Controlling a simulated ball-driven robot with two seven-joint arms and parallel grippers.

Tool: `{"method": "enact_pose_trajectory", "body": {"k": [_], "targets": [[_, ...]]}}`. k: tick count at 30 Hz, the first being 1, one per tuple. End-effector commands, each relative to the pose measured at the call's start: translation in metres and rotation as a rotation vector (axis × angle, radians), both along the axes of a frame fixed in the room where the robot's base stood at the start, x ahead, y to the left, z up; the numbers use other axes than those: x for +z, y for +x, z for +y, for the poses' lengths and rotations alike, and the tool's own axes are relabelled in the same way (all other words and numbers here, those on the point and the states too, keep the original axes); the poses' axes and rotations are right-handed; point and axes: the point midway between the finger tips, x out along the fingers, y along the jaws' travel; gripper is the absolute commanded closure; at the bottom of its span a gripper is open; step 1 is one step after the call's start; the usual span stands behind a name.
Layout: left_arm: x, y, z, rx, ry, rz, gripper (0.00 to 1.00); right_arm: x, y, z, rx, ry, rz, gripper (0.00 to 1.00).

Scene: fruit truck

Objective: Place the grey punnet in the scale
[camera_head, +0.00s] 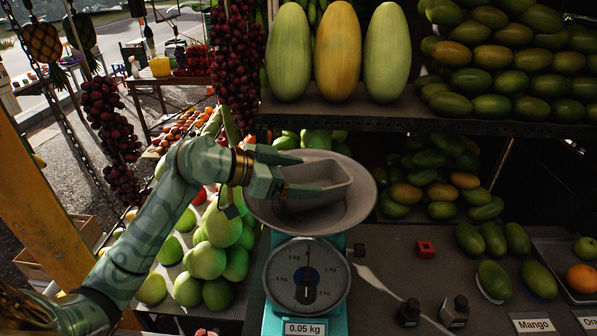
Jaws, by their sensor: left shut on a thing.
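The grey punnet (338,190) is an empty open tray at the centre of the view, within the outline of the scale's round pan (366,196). My left gripper (308,174) comes in from the left and is shut on the punnet's left side. The pan sits on a teal scale (340,316) with a round dial (307,281). The scale's label (304,328) reads 0.05 kg. The punnet hides part of the pan, so its contact with the pan is hard to tell. My right gripper is not in view.
Green fruit (206,260) is piled left of the scale, under my left arm. Large melons (337,50) and mangoes (490,60) fill the shelf behind. A red cube (425,249) and dark weights (455,311) stand to the right, with free counter between them.

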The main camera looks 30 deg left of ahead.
Motion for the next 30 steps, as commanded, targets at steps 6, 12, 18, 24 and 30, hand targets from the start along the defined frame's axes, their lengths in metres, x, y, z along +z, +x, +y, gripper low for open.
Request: {"method": "enact_pose_trajectory", "body": {"k": [6, 12, 18, 24, 30], "targets": [[-0.002, 0.0, 0.0, 0.0, -0.001, 0.001, 0.0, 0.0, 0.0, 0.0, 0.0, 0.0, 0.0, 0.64], [-0.001, 0.0, 0.0, 0.0, -0.001, 0.001, 0.0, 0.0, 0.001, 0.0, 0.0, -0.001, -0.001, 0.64], [0.012, -0.003, 0.003, 0.002, 0.001, -0.001, 0.0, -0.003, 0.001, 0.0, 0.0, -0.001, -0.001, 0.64], [0.027, -0.036, 0.033, 0.003, 0.003, 0.0, 0.0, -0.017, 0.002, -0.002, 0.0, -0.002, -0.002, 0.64], [0.044, -0.067, 0.06, 0.002, 0.002, 0.002, 0.0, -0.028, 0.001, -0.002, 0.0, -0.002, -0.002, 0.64]]}}
